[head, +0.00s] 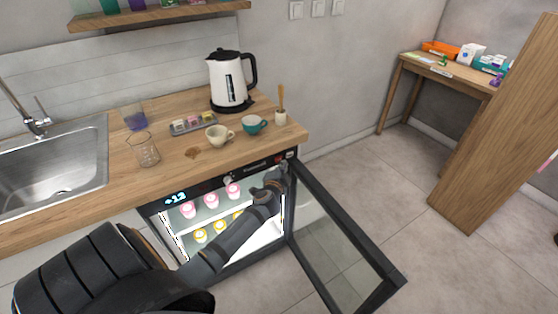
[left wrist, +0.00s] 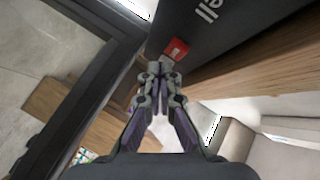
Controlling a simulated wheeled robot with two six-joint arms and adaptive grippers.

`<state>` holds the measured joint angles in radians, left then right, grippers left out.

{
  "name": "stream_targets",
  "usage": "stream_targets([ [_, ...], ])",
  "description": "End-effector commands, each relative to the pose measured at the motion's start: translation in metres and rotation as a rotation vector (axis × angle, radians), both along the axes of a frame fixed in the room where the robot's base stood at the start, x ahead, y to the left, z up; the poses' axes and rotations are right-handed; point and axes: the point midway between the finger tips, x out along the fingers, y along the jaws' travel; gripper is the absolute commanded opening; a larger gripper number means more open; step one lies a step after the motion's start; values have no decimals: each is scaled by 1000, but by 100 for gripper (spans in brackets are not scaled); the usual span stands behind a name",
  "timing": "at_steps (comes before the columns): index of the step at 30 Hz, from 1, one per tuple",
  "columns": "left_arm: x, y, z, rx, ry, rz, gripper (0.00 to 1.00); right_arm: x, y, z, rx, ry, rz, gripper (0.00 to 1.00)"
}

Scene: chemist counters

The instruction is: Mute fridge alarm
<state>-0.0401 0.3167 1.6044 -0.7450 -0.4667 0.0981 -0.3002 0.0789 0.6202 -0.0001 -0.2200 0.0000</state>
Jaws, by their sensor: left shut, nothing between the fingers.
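The small fridge (head: 178,230) under the counter has a lit inside with pink-topped and yellow-topped jars. Its glass door (head: 345,250) stands wide open to the right. A display (head: 175,198) at the left of its dark top panel shows what looks like +13. A red button (left wrist: 176,49) sits on the panel in the left wrist view. My left gripper (head: 282,168) is shut and empty at the right end of the panel. In the left wrist view its fingertips (left wrist: 160,66) are just below the red button; I cannot tell whether they touch it. My right gripper is not in view.
The counter (head: 80,205) above holds a kettle (head: 230,82), a cream cup (head: 219,136), a teal cup (head: 254,124), glassware and a small tray (head: 186,128). The open door's frame is close to my left arm.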

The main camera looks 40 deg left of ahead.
Motion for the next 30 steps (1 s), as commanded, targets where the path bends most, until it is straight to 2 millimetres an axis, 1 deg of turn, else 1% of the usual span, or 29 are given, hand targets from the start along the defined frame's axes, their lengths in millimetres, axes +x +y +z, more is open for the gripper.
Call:
stream_targets([
  [10,0,0,0,0,0,0,0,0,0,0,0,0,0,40],
  [18,3,7,0,0,-1,-1,0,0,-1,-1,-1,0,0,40],
  [30,3,8,0,0,0,0,0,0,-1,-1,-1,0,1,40],
])
